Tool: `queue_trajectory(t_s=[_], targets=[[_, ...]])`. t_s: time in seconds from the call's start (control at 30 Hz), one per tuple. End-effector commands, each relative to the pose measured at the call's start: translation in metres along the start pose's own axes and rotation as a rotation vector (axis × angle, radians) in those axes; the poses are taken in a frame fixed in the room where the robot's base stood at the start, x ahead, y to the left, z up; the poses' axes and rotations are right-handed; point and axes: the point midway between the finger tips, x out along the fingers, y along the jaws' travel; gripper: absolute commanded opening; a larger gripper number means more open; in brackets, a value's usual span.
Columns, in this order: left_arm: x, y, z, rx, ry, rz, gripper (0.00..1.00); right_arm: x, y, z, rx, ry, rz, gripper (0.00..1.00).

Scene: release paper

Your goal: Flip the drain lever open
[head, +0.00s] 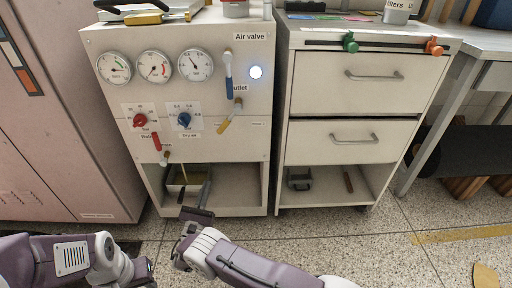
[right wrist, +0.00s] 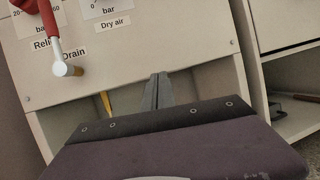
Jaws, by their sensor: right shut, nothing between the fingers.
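The drain lever (head: 156,142) has a red handle that points up and slightly left from its pale pivot end on the white panel. In the right wrist view the drain lever (right wrist: 51,25) is at the upper left, with its tan round end beside the "Drain" label. My right gripper (head: 207,180) is shut and empty, in front of the cabinet's open lower bay, below and right of the lever. Its fingers (right wrist: 158,90) point toward the cabinet and do not touch the lever. My left gripper (head: 144,272) shows only partly at the bottom; its fingers are not clear.
The panel carries several gauges (head: 154,67), a red knob (head: 140,120), a blue knob (head: 184,119), a blue lever (head: 229,88) and a yellow lever (head: 224,126). A tray (head: 174,187) stands in the lower bay. A drawer cabinet (head: 347,82) is at right, a pink cabinet (head: 72,110) at left.

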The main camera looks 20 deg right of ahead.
Motion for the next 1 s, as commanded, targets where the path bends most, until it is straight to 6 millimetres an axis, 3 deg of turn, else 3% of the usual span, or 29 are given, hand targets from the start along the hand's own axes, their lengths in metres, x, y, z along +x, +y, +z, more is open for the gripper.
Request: queue_trajectory(t_s=[0.03, 0.5, 1.0], targets=[[-0.013, 0.000, -0.001, 0.000, 0.000, 0.000, 0.36, 0.011, -0.004, 0.012, -0.001, 0.019, -0.024, 0.00], [-0.071, 0.001, -0.007, 0.000, 0.000, 0.000, 0.36, 0.069, -0.064, 0.056, 0.011, 0.231, -0.278, 0.00], [-0.138, 0.003, -0.014, 0.000, 0.000, 0.000, 0.36, 0.100, -0.136, 0.117, 0.090, 0.448, -0.585, 0.00]])
